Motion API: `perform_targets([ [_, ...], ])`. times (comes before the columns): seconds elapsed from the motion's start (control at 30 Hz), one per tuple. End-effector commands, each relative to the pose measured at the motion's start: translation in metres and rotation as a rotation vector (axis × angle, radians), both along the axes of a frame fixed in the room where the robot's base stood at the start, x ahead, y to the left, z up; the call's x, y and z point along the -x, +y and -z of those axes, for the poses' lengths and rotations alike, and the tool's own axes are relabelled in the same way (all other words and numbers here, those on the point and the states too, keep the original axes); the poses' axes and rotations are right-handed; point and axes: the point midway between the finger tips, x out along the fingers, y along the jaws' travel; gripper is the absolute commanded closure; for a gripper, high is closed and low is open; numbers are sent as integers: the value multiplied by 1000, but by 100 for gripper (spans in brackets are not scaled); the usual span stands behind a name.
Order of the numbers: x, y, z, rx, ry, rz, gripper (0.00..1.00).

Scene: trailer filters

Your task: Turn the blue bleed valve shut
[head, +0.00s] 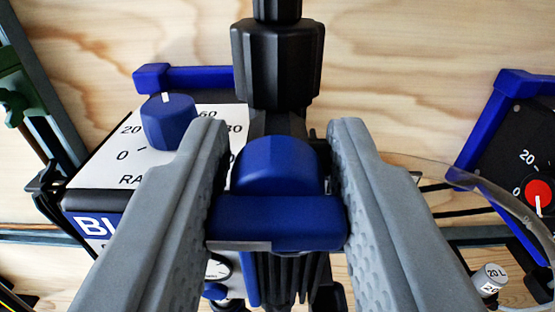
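The blue bleed valve (277,172) is in the middle of the head view. It has a rounded blue hub and a blue crossbar in front of it. My gripper (279,140) has one grey finger on each side of the valve. The crossbar spans the space between the two finger pads, with no clear gap at either end, so the gripper looks shut on it. The valve body below is mostly hidden by the handle and fingers.
A black ribbed fitting (277,60) rises behind the valve. At right are a dark panel with a red knob (538,194) and a clear hose (440,172). A plywood wall (400,60) is behind.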

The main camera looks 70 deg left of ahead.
Motion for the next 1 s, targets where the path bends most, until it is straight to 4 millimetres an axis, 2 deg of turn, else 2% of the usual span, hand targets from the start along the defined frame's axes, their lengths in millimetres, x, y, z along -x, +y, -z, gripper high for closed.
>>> perform_targets([
  [0.03,0,0,0,0,0,0,83],
  [0.1,0,0,0,0,0,0,92],
  [0.5,0,0,0,-44,120,1,92],
  [0.77,0,0,0,-45,125,1,92],
  [0.8,0,0,0,-45,125,1,65],
  [0.9,0,0,0,-45,124,1,47],
  [1.0,0,0,0,-45,124,0,47],
])
